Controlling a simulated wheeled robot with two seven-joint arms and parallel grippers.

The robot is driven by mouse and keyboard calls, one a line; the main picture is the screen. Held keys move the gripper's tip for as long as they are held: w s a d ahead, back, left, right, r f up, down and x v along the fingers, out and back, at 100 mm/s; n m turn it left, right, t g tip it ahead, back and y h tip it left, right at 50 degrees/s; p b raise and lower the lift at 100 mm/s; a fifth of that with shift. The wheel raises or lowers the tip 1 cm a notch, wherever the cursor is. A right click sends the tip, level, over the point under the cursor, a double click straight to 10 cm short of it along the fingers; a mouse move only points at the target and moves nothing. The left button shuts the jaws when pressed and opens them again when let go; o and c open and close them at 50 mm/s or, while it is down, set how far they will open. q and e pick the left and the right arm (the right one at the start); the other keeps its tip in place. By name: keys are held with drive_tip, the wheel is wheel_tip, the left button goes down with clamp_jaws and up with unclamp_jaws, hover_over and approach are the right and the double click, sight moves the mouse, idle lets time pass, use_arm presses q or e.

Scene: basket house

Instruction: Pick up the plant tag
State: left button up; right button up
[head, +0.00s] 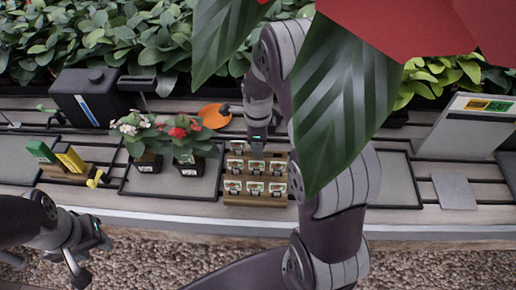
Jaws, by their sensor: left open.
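Several small plant tags (255,188) with pictures on them stand in rows on a stepped wooden rack (255,200) in the middle of the bench in the head view. My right gripper (257,142) is above the back row of the rack, pointing down. Its fingertips are too small and dark to tell whether they are open or touch a tag. My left gripper (92,262) is open and empty at the lower left, in front of the bench edge and away from the rack.
Two potted flowers (146,160) (188,158) stand left of the rack, with an orange round thing (214,116) behind. Green and yellow packets (70,160) and a black watering can (92,96) are further left. Large hanging leaves (335,105) and red petals (400,22) block the upper right.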

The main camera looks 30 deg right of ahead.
clamp_jaws()
drive_tip(key=shift+r, duration=0.1)
